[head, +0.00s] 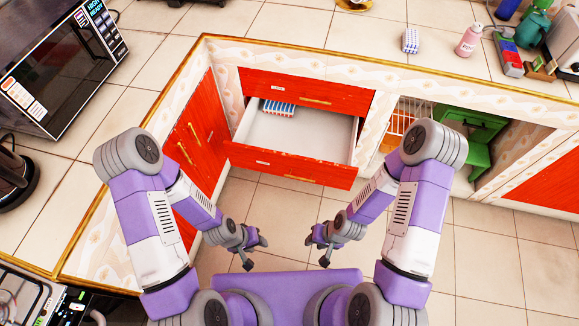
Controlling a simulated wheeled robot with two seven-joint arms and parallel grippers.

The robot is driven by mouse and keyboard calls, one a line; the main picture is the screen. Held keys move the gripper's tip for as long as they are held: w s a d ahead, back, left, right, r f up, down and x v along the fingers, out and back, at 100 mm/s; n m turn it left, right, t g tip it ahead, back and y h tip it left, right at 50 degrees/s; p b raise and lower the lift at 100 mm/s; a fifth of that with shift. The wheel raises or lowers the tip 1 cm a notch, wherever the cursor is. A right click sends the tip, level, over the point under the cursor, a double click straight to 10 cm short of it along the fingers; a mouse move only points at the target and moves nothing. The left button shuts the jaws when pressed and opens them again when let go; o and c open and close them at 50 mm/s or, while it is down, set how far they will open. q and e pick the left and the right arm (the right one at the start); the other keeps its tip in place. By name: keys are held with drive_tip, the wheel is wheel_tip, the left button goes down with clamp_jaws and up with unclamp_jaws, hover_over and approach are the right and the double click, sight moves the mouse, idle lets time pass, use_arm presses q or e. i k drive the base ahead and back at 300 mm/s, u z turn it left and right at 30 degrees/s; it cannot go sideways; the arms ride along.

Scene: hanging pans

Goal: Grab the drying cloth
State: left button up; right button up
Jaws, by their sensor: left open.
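A folded blue, white and red patterned cloth (278,108) lies inside the open drawer (312,136), in its back left corner. It looks like the drying cloth. My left gripper (256,252) is open and empty, low in front of the drawer, well apart from the cloth. My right gripper (316,251) hangs to the right of it at about the same height, also open and empty. Neither gripper touches anything.
The drawer's red front (290,164) sticks out from the cabinet between my arms and the cloth. A small blue-and-white checked block (411,41) and a pink bottle (469,40) stand on the counter. A microwave (66,62) is at left. The drawer is otherwise empty.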

sight(411, 45)
drive_tip(key=z, duration=2.25)
drive_tip(key=i, duration=2.35)
drive_tip(key=u, duration=2.45)
